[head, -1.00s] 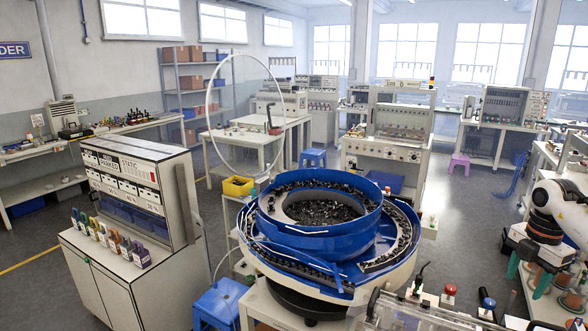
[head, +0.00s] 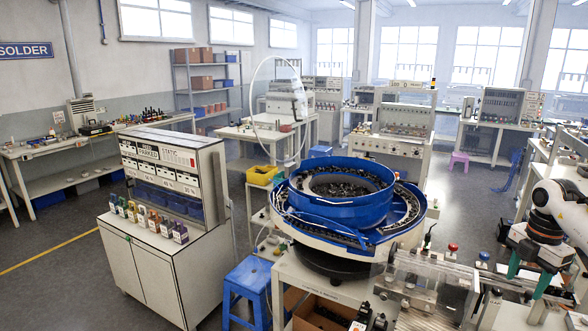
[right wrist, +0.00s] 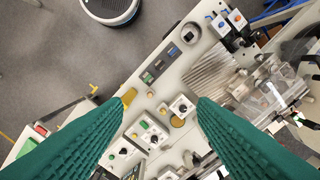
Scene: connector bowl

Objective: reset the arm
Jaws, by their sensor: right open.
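My right arm is at the right edge of the head view. Its gripper (head: 528,274) points down there, with two teal fingers spread apart. The right wrist view also shows the open fingers (right wrist: 160,103), with nothing held between them. Below them in that view is a light machine panel (right wrist: 150,90) with switches and buttons. I cannot tell the exact height between them. My left gripper is not in view.
A blue vibratory bowl (head: 335,215) full of dark parts stands left of my right arm. A transparent-covered fixture (head: 425,285) is at the front. A grey cabinet (head: 160,260), a blue stool (head: 248,285) and a yellow bin (head: 262,175) stand to the left. Open floor lies beyond.

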